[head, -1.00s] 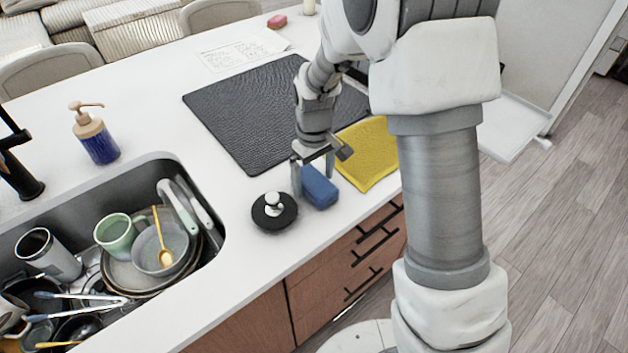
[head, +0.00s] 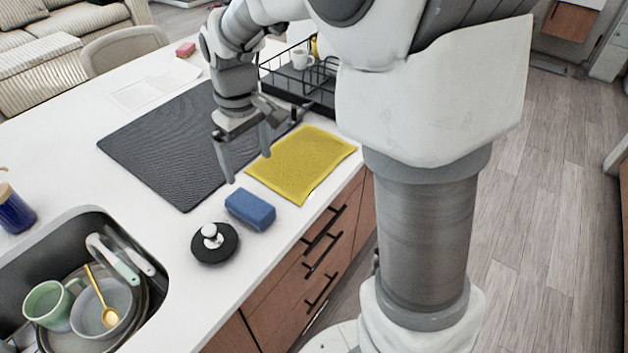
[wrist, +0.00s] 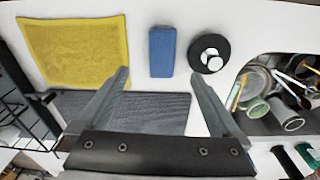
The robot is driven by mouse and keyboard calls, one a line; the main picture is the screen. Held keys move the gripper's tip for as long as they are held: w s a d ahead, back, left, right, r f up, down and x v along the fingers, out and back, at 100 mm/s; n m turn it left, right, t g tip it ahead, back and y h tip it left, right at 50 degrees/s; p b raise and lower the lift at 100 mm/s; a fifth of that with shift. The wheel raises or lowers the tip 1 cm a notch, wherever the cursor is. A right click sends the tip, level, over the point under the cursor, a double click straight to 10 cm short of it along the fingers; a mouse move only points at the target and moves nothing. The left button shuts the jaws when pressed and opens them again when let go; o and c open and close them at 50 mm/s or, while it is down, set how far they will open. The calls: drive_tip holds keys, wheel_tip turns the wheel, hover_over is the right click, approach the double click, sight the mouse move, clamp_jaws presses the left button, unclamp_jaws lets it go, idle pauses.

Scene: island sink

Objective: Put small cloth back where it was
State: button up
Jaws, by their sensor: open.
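The small cloth is most likely the yellow cloth (head: 302,165), which lies flat on the white counter near its front edge, right of the dark mat (head: 160,150). It also shows at the upper left of the wrist view (wrist: 75,50). My gripper (head: 248,165) is open and empty above the mat, left of the cloth. In the wrist view the fingers (wrist: 165,95) are spread wide with nothing between them. A blue sponge (head: 250,209) lies on the counter between the cloth and a round black lid-like thing with a white knob (head: 215,243).
The sink (head: 60,250) at the lower left holds a green mug (head: 48,303), bowls and utensils. A black dish rack (head: 300,80) stands behind the cloth. A soap bottle (head: 14,208) and a pink sponge (head: 186,49) are on the counter. Bare counter lies left of the mat.

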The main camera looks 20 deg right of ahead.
drive_tip(key=s+d+r+m+t, duration=0.1)
drive_tip(key=s+d+r+m, duration=0.1)
drive_tip(key=s, duration=0.4)
drive_tip(key=s+d+r+m+t, duration=0.2)
drive_tip(key=s+d+r, duration=0.1)
drive_tip(key=s, duration=0.3)
drive_tip(key=s+d+r+m+t, duration=0.1)
drive_tip(key=s+d+r, duration=0.1)
drive_tip(key=s, duration=0.5)
drive_tip(key=shift+d+r+m+t, duration=0.3)
drive_tip(key=shift+r+m+t, duration=0.1)
drive_tip(key=shift+r, duration=0.45)
drive_tip(key=shift+s+d, duration=0.15)
